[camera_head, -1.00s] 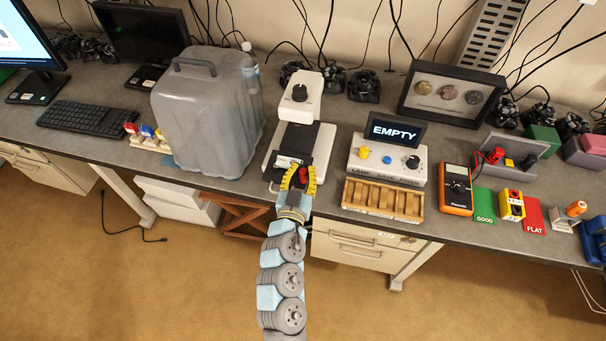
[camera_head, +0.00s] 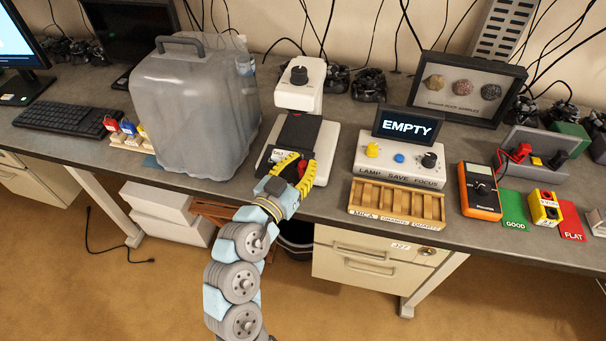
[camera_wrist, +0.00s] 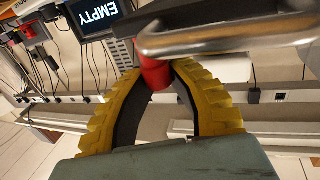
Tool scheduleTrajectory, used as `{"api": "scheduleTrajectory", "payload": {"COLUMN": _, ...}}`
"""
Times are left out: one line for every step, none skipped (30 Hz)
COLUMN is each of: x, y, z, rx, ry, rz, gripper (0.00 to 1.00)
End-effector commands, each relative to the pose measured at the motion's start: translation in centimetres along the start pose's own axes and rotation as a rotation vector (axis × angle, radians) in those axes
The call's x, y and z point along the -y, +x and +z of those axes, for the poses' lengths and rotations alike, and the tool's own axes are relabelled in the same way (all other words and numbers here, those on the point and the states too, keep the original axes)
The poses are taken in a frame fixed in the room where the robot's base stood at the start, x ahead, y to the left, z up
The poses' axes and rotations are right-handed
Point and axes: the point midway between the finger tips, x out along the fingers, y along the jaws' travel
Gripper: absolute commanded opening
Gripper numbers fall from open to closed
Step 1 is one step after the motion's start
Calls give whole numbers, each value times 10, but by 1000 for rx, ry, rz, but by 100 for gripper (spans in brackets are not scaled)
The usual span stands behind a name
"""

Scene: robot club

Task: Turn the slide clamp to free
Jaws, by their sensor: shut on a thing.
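A white microscope-like device (camera_head: 302,97) with a black top knob and a dark stage (camera_head: 298,132) stands on the bench. The slide clamp's red knob (camera_head: 302,168) is at its front edge, partly hidden by my fingers. My gripper (camera_head: 298,165) has yellow ribbed fingers and is shut on the red knob. In the wrist view the red knob (camera_wrist: 154,74) sits between the fingertips, beside a blurred shiny metal bar (camera_wrist: 225,35). I cannot read the clamp's exact angle. A screen (camera_head: 408,126) reading EMPTY stands to the right.
A covered grey case (camera_head: 195,110) stands close on the left. A lamp/save/focus control box (camera_head: 397,166) and a wooden sample tray (camera_head: 396,204) stand to the right. The orange meter (camera_head: 480,190) is farther right. Floor in front of the bench is open.

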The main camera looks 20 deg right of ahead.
Motion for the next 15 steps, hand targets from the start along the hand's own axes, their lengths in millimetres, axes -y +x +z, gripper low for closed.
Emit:
{"api": "scheduleTrajectory", "payload": {"x": 2, "y": -1, "z": 5, "rx": -5, "ry": 3, "rz": 14, "gripper": 0}}
{"api": "scheduleTrajectory", "payload": {"x": 2, "y": -1, "z": 5, "rx": -3, "ry": 3, "rz": 26, "gripper": 0}}
{"api": "scheduleTrajectory", "payload": {"x": 1, "y": -1, "z": 6, "rx": -4, "ry": 2, "rz": 41, "gripper": 0}}
{"api": "scheduleTrajectory", "payload": {"x": 2, "y": -1, "z": 5, "rx": -5, "ry": 2, "rz": 52, "gripper": 0}}
{"api": "scheduleTrajectory", "payload": {"x": 2, "y": -1, "z": 5, "rx": -5, "ry": 1, "rz": 63, "gripper": 0}}
{"api": "scheduleTrajectory", "payload": {"x": 1, "y": -1, "z": 5, "rx": -4, "ry": 2, "rz": 80, "gripper": 0}}
{"api": "scheduleTrajectory", "payload": {"x": 1, "y": 0, "z": 5, "rx": -3, "ry": 3, "rz": 92, "gripper": 0}}
{"api": "scheduleTrajectory", "payload": {"x": 2, "y": 0, "z": 5, "rx": -4, "ry": 3, "rz": 102, "gripper": 0}}
{"api": "scheduleTrajectory", "payload": {"x": 2, "y": -1, "z": 5, "rx": -4, "ry": 2, "rz": 118, "gripper": 0}}
{"api": "scheduleTrajectory", "payload": {"x": 2, "y": 0, "z": 6, "rx": -3, "ry": 0, "rz": 132, "gripper": 0}}
{"api": "scheduleTrajectory", "payload": {"x": 1, "y": 0, "z": 6, "rx": -2, "ry": 0, "rz": 147, "gripper": 0}}
{"api": "scheduleTrajectory", "payload": {"x": 2, "y": -1, "z": 6, "rx": -3, "ry": 0, "rz": 163, "gripper": 0}}
{"api": "scheduleTrajectory", "payload": {"x": 2, "y": -1, "z": 5, "rx": -4, "ry": 1, "rz": 175, "gripper": 0}}
{"api": "scheduleTrajectory", "payload": {"x": 2, "y": 0, "z": 4, "rx": -5, "ry": 2, "rz": 190, "gripper": 0}}
{"api": "scheduleTrajectory", "payload": {"x": 1, "y": -1, "z": 5, "rx": -3, "ry": 3, "rz": 209, "gripper": 0}}
